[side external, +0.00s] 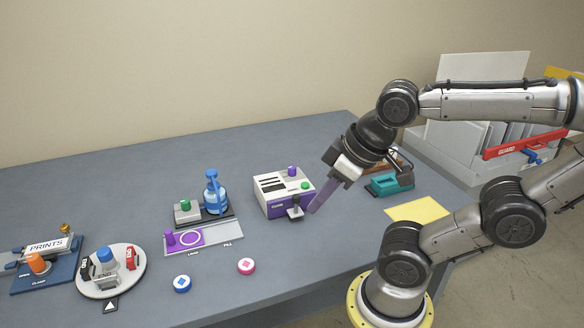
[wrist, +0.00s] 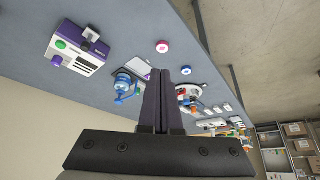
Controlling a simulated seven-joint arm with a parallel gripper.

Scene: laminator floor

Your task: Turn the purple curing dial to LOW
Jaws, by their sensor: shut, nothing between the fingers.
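A white box with a purple base (side external: 272,207) stands mid-table, with dark slots on top. A small purple knob (side external: 292,171) sits on its top beside a green button (side external: 305,185); this looks like the curing dial, but no LOW mark is legible. The wrist view shows the box (wrist: 92,62), purple knob (wrist: 57,60) and green button (wrist: 61,44) at upper left.
A teal tool (side external: 390,182) and yellow sheet (side external: 417,210) lie right.

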